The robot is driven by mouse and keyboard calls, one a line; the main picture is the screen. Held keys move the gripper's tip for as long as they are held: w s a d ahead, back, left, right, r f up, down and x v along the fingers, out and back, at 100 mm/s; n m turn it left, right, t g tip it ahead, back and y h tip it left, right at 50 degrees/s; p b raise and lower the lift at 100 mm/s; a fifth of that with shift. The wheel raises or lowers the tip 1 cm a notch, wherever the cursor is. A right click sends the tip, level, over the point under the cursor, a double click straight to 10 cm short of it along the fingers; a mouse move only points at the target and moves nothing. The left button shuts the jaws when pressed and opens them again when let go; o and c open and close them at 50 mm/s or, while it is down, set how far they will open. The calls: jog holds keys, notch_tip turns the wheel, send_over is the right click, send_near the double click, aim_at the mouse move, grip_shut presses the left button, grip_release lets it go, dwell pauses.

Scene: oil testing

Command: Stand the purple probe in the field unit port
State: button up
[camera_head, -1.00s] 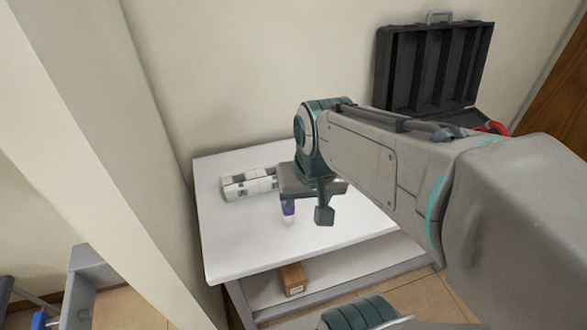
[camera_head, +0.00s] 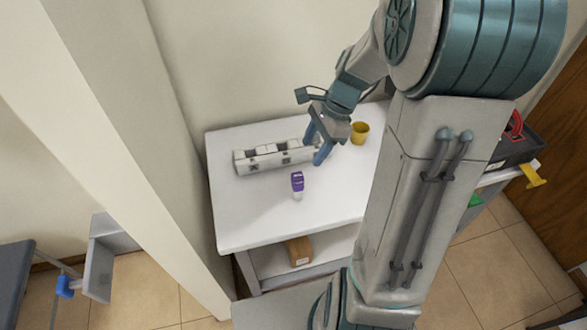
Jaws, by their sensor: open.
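The purple probe (camera_head: 297,183) stands on the white table in front of the field unit, with a purple upper part and a pale lower end. The field unit (camera_head: 268,163) is a long white block lying along the back left of the table. Its ports are too small to make out. My gripper (camera_head: 316,147) is open, with two blue fingers pointing down near the right end of the field unit. It is above and to the right of the probe, apart from it, and nothing shows between its fingers.
A yellow cup (camera_head: 359,132) stands behind and right of my gripper. The white table (camera_head: 255,222) is clear at the front and left. A brown box (camera_head: 299,251) lies on the shelf below. A dark case (camera_head: 515,150) is at the right, partly behind my arm.

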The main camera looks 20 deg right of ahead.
aim_at(298, 175)
jog(key=shift+m, duration=0.4)
jog(key=x, duration=0.8)
jog(key=shift+w+f, duration=0.3)
jog(key=shift+f, duration=0.05)
jog(key=shift+x, duration=2.75)
jog(key=shift+d, duration=0.1)
grip_shut()
